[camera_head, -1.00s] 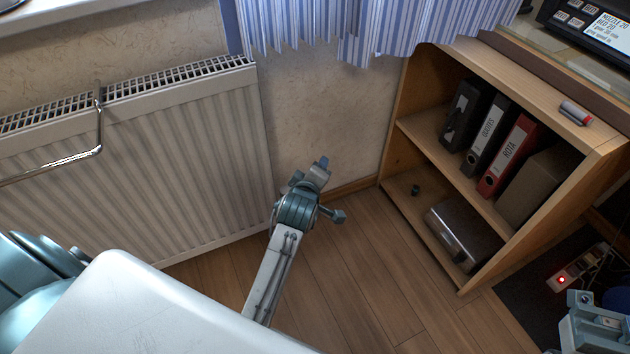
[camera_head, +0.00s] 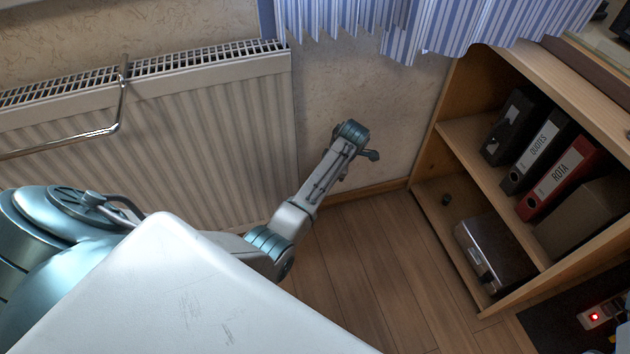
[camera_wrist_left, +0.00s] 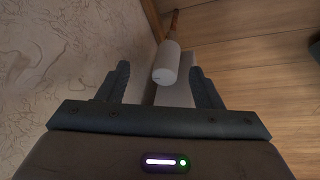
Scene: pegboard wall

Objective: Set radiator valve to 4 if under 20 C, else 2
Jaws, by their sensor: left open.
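The white radiator (camera_head: 200,150) is on the wall at left in the head view. In the left wrist view a white cylindrical valve head (camera_wrist_left: 166,62) on a copper-coloured pipe stands low beside the wall. My left gripper (camera_wrist_left: 160,82) is open, with a finger to each side of the valve head in the picture; I cannot tell whether it touches. In the head view the left arm's wrist (camera_head: 352,131) is near the wall, right of the radiator; the fingertips and valve are hidden there. No numbers on the valve are readable. No thermometer is visible.
A wooden shelf unit (camera_head: 424,183) with binders and a metal box (camera_head: 494,255) stands at right. A blue striped curtain (camera_head: 430,25) hangs above. A bent pipe (camera_head: 120,95) crosses the radiator's front. The wooden floor (camera_head: 370,260) between radiator and shelf is clear.

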